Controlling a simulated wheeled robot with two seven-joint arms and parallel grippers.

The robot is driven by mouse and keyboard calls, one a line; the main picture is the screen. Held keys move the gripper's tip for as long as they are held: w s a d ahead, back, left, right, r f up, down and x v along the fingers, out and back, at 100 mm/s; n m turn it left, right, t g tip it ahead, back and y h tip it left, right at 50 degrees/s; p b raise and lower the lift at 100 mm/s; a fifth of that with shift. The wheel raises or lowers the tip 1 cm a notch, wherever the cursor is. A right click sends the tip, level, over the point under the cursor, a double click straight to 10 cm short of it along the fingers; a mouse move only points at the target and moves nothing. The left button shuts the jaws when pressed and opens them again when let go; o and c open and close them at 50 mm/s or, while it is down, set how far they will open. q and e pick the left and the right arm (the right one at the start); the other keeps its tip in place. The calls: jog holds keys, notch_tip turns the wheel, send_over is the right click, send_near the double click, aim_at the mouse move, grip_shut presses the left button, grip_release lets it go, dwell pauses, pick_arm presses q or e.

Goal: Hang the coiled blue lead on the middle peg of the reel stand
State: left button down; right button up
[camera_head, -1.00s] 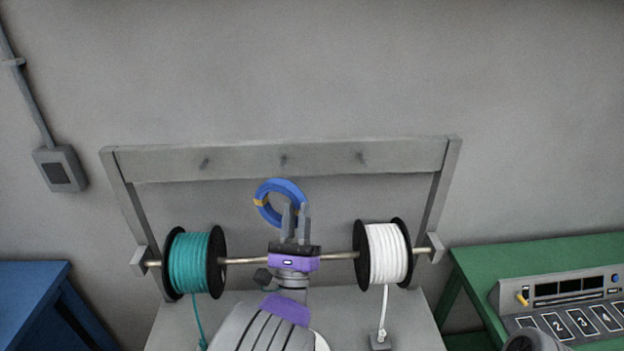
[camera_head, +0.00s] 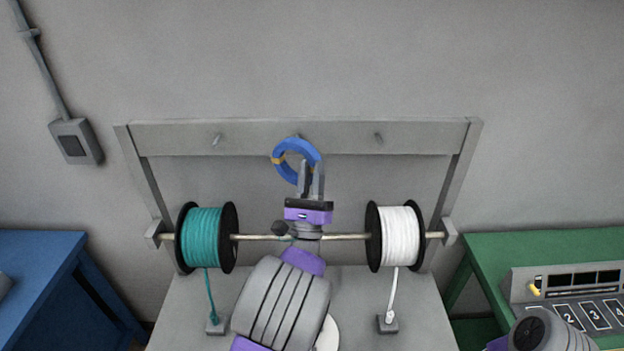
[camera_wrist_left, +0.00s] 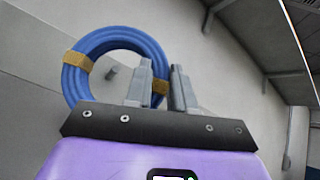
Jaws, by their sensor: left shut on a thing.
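The coiled blue lead (camera_head: 296,143) is a ring with yellow tape bands. My left gripper (camera_head: 311,172) is shut on its lower right side and holds it up in front of the reel stand's top board (camera_head: 430,137). In the head view the coil's top overlaps the board at the middle peg, which is mostly hidden. In the left wrist view the coil (camera_wrist_left: 118,38) stands upright and a short grey peg (camera_wrist_left: 111,73) shows through its opening. I cannot tell whether the peg passes into the ring or lies behind it. My right gripper is not in view.
The left peg (camera_head: 216,139) and right peg (camera_head: 378,137) are bare. A teal spool (camera_head: 203,236) and a white spool (camera_head: 398,236) sit on the rod below, either side of my left arm. A blue table (camera_head: 35,250) and a green table (camera_head: 560,240) flank the stand.

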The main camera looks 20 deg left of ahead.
pick_arm(q)
jog(key=shift+w+a+f+b, duration=0.15)
jog(key=shift+w+a+f, duration=0.15)
jog(key=shift+w, duration=0.85)
jog(key=shift+w+a+f+b, duration=0.1)
jog(key=shift+w+a+f, duration=0.2)
jog(key=shift+w, duration=0.85)
jog(key=shift+w+a+f+b, duration=0.15)
jog(key=shift+w+a, duration=0.25)
jog(key=shift+w, duration=0.75)
jog(key=c, duration=0.9)
grip_release()
jog(key=shift+w, duration=0.1)
